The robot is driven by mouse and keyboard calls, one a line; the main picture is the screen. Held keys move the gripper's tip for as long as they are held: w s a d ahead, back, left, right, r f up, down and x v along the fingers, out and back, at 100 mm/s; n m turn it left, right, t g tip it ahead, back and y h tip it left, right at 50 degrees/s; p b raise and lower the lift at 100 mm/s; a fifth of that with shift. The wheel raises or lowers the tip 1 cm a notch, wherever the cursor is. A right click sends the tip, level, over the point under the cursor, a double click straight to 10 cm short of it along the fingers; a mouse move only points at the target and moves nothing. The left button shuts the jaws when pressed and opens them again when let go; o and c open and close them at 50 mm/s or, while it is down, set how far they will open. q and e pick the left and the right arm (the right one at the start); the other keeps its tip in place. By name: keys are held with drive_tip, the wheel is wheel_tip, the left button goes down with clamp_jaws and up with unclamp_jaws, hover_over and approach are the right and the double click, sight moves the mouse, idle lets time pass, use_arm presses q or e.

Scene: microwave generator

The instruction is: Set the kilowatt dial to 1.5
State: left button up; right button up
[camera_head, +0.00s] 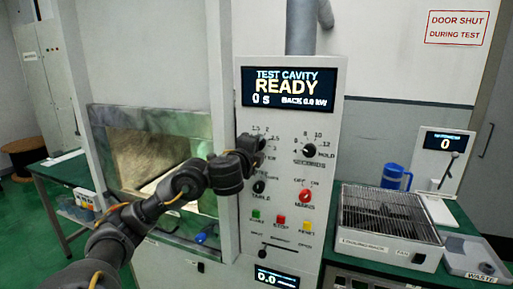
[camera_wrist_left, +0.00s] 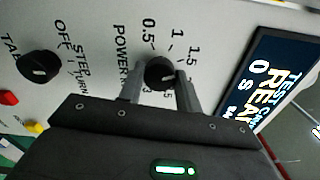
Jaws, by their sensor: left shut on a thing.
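The kilowatt dial (camera_wrist_left: 160,71) is a black round knob on the pale panel, labelled POWER, with 0.5, 1 and 1.5 printed around it. My left gripper (camera_wrist_left: 160,84) is shut on it, one finger on each side. Where its pointer stands I cannot tell clearly. In the head view my left gripper (camera_head: 250,146) is at the upper left of the control panel and hides most of the dial; the figures 1.5, 2 and 2.5 show around it. My right gripper is not in view.
The display (camera_head: 290,87) reads TEST CAVITY READY, 0 s, BACK 0.0 kW. The seconds dial (camera_head: 309,150) is to the right, the step turntable dial (camera_head: 259,187) below, then a red knob (camera_head: 305,196) and coloured buttons. The chamber window (camera_head: 150,150) is left of the panel.

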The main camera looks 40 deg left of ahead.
use_arm(q)
drive_tip(key=shift+r, duration=0.15)
drive_tip(key=o, duration=1)
drive_tip(key=shift+w, duration=0.1)
